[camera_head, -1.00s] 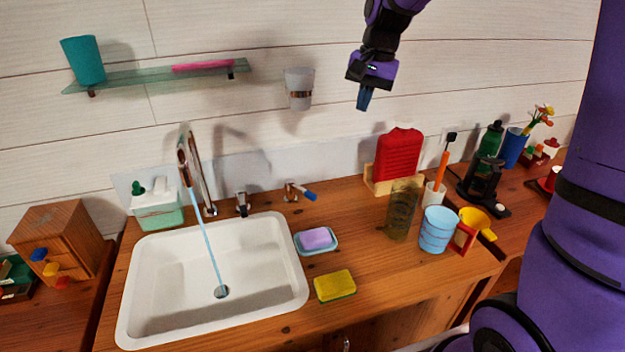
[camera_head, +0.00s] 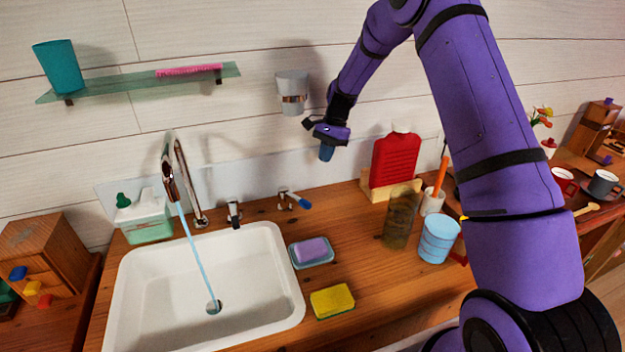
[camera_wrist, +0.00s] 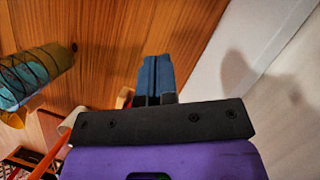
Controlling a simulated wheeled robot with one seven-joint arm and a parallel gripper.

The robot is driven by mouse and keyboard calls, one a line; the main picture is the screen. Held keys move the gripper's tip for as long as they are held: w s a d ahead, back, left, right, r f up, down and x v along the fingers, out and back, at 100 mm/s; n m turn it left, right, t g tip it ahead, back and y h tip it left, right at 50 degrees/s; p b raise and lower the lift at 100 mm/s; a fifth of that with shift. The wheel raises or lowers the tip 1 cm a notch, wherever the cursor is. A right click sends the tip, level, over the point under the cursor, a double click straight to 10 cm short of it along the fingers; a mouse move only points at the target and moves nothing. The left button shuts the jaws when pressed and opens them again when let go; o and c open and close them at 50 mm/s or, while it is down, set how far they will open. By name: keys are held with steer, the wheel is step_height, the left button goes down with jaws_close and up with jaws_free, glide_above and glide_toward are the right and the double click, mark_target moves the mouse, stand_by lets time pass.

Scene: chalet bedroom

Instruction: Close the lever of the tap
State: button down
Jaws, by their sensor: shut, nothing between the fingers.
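The tap's chrome spout (camera_head: 180,178) stands behind the white sink (camera_head: 258,318), and a blue stream of water (camera_head: 197,255) runs from it to the drain. A lever with a blue handle (camera_head: 303,203) sits on the counter right of the spout, and a plain chrome lever (camera_head: 234,213) stands between them. My gripper (camera_head: 326,153) is above and slightly right of the blue-handled lever, apart from it, pointing down. Its fingers also show in the wrist view (camera_wrist: 155,75), together and empty. The wrist view shows no lever.
A soap dish with purple soap (camera_head: 312,250) and a yellow sponge (camera_head: 332,301) lie right of the sink. A red bottle (camera_head: 395,160), a dark glass (camera_head: 400,215) and a blue cup (camera_head: 438,236) stand further right. A wall cup (camera_head: 292,92) and a glass shelf (camera_head: 120,84) are above.

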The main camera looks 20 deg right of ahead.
mark_target(293, 198)
steer(key=x, duration=0.9)
steer(key=shift+s+a+f, duration=0.1)
steer(key=shift+f, duration=0.25)
steer(key=shift+s+a, duration=0.3)
steer(key=shift+a, duration=0.2)
steer(key=shift+s+a, duration=0.3)
steer(key=shift+a, duration=0.25)
steer(key=shift+s+a, duration=0.4)
steer(key=shift+a, duration=0.25)
steer(key=shift+a, duration=0.1)
steer(key=shift+s+a+m, duration=0.1)
steer(key=shift+s+m, duration=0.1)
steer(key=shift+m, duration=0.2)
